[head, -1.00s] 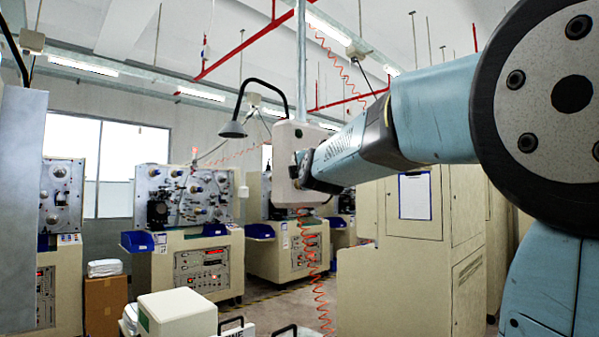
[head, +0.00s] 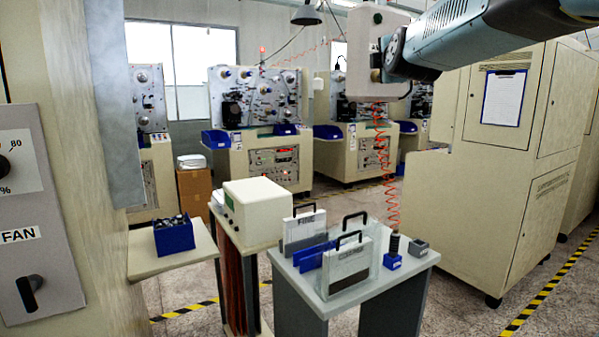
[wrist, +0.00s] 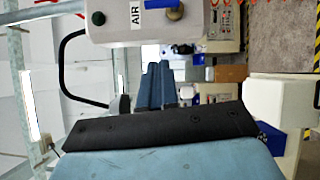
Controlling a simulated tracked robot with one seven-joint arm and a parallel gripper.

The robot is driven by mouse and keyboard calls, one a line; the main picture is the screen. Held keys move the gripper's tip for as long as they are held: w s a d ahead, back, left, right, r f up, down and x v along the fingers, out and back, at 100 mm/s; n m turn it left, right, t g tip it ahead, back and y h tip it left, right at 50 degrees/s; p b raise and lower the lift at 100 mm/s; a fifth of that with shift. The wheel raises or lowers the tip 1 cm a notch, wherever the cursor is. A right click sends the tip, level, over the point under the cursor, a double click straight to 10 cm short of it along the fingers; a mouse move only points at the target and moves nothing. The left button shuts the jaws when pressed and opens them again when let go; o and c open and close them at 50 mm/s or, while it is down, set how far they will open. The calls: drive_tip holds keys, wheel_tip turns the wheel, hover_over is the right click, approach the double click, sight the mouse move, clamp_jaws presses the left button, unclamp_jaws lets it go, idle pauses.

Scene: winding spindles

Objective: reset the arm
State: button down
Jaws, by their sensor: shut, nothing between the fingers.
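My arm (head: 470,38) reaches in from the upper right in the head view. Its far end overlaps the hanging beige box (head: 370,40), and I cannot tell whether they touch. My gripper cannot be made out there. In the wrist view, the black gripper body with screws lies across the lower middle. Beyond it, two blue finger-like parts of my gripper (wrist: 157,85) stand side by side, shut with nothing between them. The beige box marked AIR (wrist: 150,20) is above them in that view.
A grey table (head: 400,281) holds carry-handle cases (head: 347,268) and small blocks. A beige instrument (head: 262,207) and a blue bin (head: 173,236) stand left of it. A tall cabinet (head: 480,160) is at right. Winding machines (head: 260,110) stand behind. An orange coiled hose (head: 384,170) hangs down.

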drive_tip(key=s+f+m+g+y, duration=0.1)
drive_tip(key=s+f+m+g, duration=1.2)
drive_tip(key=s+f, duration=1.8)
drive_tip(key=f+m, duration=0.1)
drive_tip(key=m, duration=0.4)
drive_tip(key=shift+f+y, duration=0.3)
